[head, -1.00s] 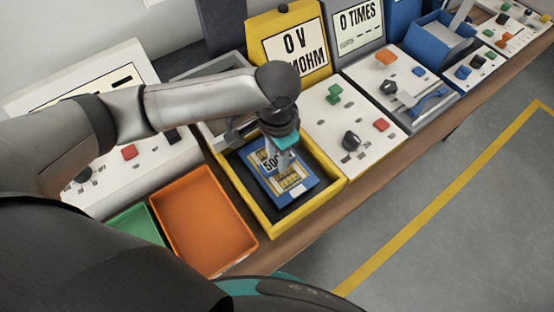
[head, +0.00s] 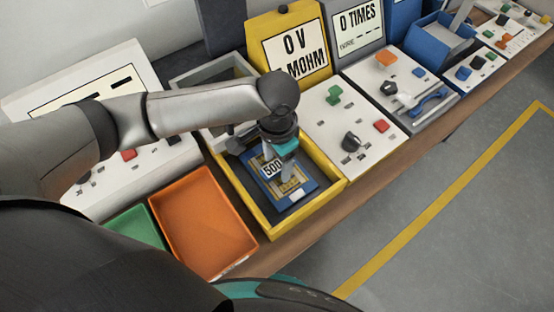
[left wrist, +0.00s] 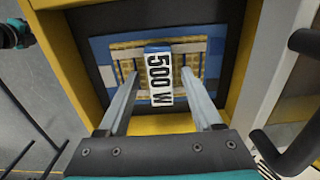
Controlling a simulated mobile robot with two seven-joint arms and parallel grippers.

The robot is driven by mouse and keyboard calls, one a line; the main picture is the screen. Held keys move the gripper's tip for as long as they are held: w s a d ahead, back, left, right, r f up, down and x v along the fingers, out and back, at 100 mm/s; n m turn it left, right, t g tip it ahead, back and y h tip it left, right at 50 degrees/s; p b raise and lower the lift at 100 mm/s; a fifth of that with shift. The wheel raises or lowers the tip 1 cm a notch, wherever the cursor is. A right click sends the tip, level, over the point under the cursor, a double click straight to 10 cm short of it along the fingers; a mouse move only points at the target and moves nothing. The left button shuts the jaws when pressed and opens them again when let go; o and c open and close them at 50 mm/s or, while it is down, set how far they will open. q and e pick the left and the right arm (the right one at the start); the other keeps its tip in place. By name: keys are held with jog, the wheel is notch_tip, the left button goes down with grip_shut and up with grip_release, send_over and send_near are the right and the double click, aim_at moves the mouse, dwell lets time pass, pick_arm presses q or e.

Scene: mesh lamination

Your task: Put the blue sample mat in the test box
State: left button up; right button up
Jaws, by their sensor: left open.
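The blue sample mat (head: 272,182), with a gold pattern and a white "500 W" label, lies on the dark floor of the yellow-rimmed test box (head: 311,208). The mat also shows in the left wrist view (left wrist: 215,45), where the label is tilted a little. My left gripper (head: 280,170) points down into the box over the mat. Its two fingers (left wrist: 160,75) stand apart on either side of the label. The fingers hide part of the mat, and I cannot tell whether they touch it.
An orange tray (head: 203,225) and a green tray (head: 137,225) stand left of the box. A white control panel (head: 350,125) with knobs is to its right, and a yellow display (head: 292,50) is behind. The bench's wooden front edge (head: 390,160) is clear.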

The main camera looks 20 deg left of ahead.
aim_at(277, 165)
pick_arm(q)
notch_tip(277, 165, up, 12)
jog(key=p, duration=0.2)
jog(key=shift+r+p, duration=0.15)
jog(key=shift+p, duration=0.2)
dwell(1.1)
